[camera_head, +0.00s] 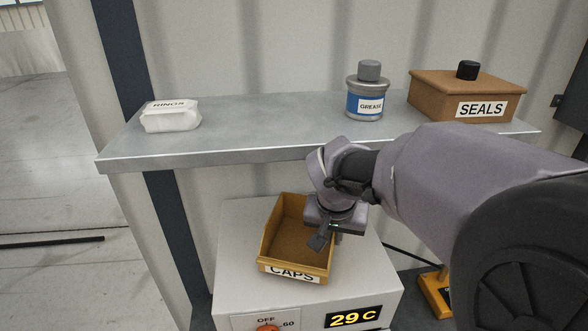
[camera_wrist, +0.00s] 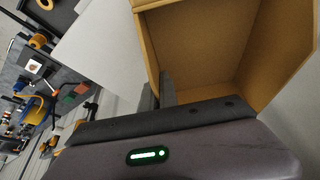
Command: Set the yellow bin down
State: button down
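The yellow bin (camera_head: 297,262), an open-topped box with a CAPS label on its front, is over the top of a pale box with a 29 C display (camera_head: 353,317). I cannot tell whether its base touches that top. My gripper (camera_head: 319,239) is at the bin's right wall in the head view. In the wrist view the two dark fingers (camera_wrist: 158,92) close on the edge of a wall of the yellow bin (camera_wrist: 205,45), one on each side. The bin's inside looks empty where it shows. My wrist hides part of its right side.
A grey shelf (camera_head: 240,135) runs above and behind the bin. It holds a white RINGS packet (camera_head: 171,116), a GREASE jar (camera_head: 366,95) and a brown SEALS box (camera_head: 466,95). An orange knob (camera_head: 267,328) is on the pale box's front. A yellow thing (camera_head: 436,291) stands at its right.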

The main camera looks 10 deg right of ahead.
jog(key=shift+w+f, duration=0.15)
jog(key=shift+f, duration=0.4)
jog(key=shift+f, duration=0.15)
jog(key=c, duration=1.6)
grip_release()
jog(key=shift+c, duration=0.2)
